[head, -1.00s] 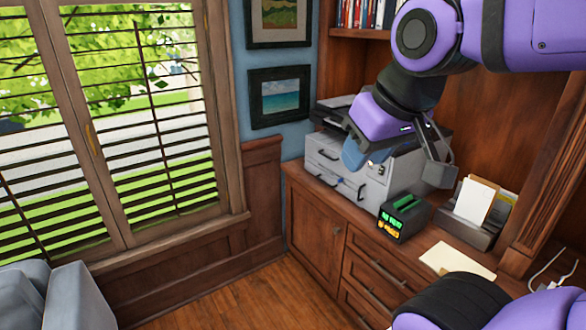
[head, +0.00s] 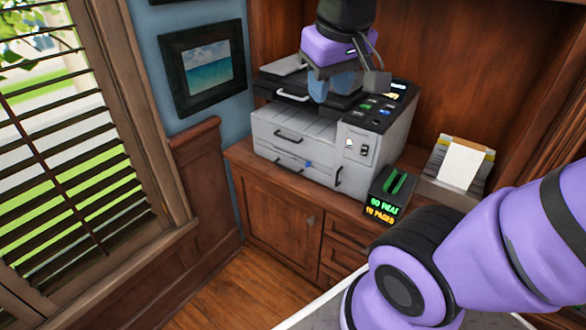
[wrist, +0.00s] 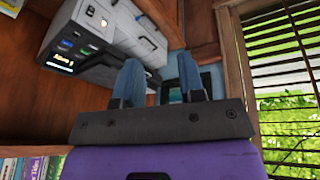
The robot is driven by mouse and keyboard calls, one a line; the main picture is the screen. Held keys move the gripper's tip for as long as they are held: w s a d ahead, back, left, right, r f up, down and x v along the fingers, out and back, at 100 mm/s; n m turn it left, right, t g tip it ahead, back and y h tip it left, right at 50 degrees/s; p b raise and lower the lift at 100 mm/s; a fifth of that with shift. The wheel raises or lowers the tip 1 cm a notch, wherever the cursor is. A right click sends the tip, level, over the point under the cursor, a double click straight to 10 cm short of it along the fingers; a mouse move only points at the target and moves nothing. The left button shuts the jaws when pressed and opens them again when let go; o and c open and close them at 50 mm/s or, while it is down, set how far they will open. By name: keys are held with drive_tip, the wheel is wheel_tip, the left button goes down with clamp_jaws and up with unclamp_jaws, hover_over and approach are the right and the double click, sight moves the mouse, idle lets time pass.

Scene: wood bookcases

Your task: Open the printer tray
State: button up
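The grey printer (head: 325,150) with a black top stands on the wooden cabinet in the head view. Its front has an upper drawer (head: 268,131) and a lower drawer (head: 272,153), each with a dark handle; both look shut. Which of them is the tray I cannot tell. My gripper (head: 335,88) hangs above the printer, in front of part of its top, apart from the handles. In the wrist view my gripper (wrist: 158,75) has its two blue fingers spread with nothing between them. The printer (wrist: 110,35) shows there at the upper left, turned over.
A small black box with lit green and orange text (head: 388,195) stands right of the printer's front. A paper holder (head: 455,170) is further right. The bookcase wall is behind, a framed picture (head: 203,68) and window at left. Floor before the cabinet is clear.

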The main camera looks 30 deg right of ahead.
sight(287, 168)
drive_tip(key=w+d+f+g+h, duration=0.2)
drive_tip(key=w+d+f+h, duration=0.25)
drive_tip(key=w+f, duration=0.65)
drive_tip(key=w+d+f+g+h, duration=0.25)
drive_tip(key=w+f+h, duration=0.4)
drive_tip(key=w, duration=0.85)
drive_tip(key=w+f+n+t+h, duration=0.1)
drive_tip(key=w+f+n+t, duration=0.3)
drive_tip(key=f, duration=1.2)
drive_tip(key=w+f+n+t+h, duration=0.1)
drive_tip(key=w+f+t, duration=0.35)
drive_tip(key=f, duration=1.15)
drive_tip(key=w+d, duration=0.1)
drive_tip(key=d, duration=0.2)
drive_tip(key=w+d+f+g, duration=0.1)
drive_tip(key=w+d, duration=0.1)
drive_tip(key=d, duration=0.1)
drive_tip(key=w+d+g, duration=0.1)
drive_tip(key=w+d, duration=0.1)
drive_tip(key=d, duration=0.2)
drive_tip(key=shift+f, duration=0.25)
clamp_jaws()
